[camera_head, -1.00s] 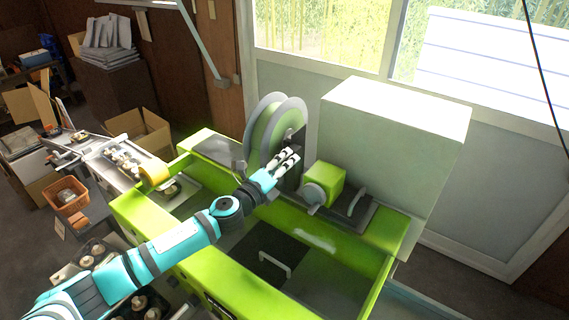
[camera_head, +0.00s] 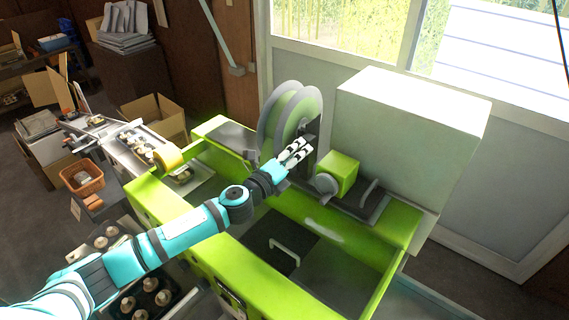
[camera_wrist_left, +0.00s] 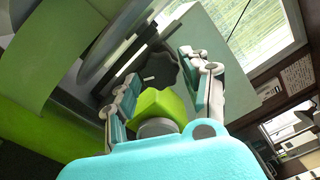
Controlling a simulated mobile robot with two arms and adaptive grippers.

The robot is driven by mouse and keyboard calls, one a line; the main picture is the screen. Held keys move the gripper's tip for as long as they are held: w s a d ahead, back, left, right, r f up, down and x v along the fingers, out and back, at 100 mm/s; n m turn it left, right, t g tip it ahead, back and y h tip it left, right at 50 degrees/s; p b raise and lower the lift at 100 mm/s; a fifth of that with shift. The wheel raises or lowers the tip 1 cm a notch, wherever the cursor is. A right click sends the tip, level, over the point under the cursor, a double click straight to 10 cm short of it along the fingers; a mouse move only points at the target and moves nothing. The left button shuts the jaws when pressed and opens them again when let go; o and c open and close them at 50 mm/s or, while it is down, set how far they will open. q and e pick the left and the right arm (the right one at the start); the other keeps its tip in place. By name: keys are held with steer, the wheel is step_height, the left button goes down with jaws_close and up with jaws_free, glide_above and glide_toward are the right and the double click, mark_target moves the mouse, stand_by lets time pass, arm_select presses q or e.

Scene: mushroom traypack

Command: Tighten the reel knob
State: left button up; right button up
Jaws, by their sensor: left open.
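The film reel (camera_head: 284,112), with grey discs and a pale green roll, stands upright at the back of the green machine. The dark scalloped reel knob (camera_wrist_left: 162,72) shows in the left wrist view, ahead of and between the fingers. In the head view I cannot make the knob out; my gripper covers that area. My left gripper (camera_head: 300,150) is in front of the reel's right side, and its fingers are spread on both sides of the knob in the left wrist view (camera_wrist_left: 160,68). I cannot tell whether they touch it. My right gripper is not in view.
A green block (camera_head: 338,172) with a grey round part sits just right of my left gripper. A large white box (camera_head: 410,130) stands behind it. The green machine frame (camera_head: 235,275) lies under my arm. Trays of mushrooms and an orange basket (camera_head: 82,179) are at left.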

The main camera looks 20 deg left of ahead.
arm_select(q)
steer(key=v, duration=1.1)
steer(key=shift+a+f, duration=0.1)
steer(key=shift+a, duration=0.05)
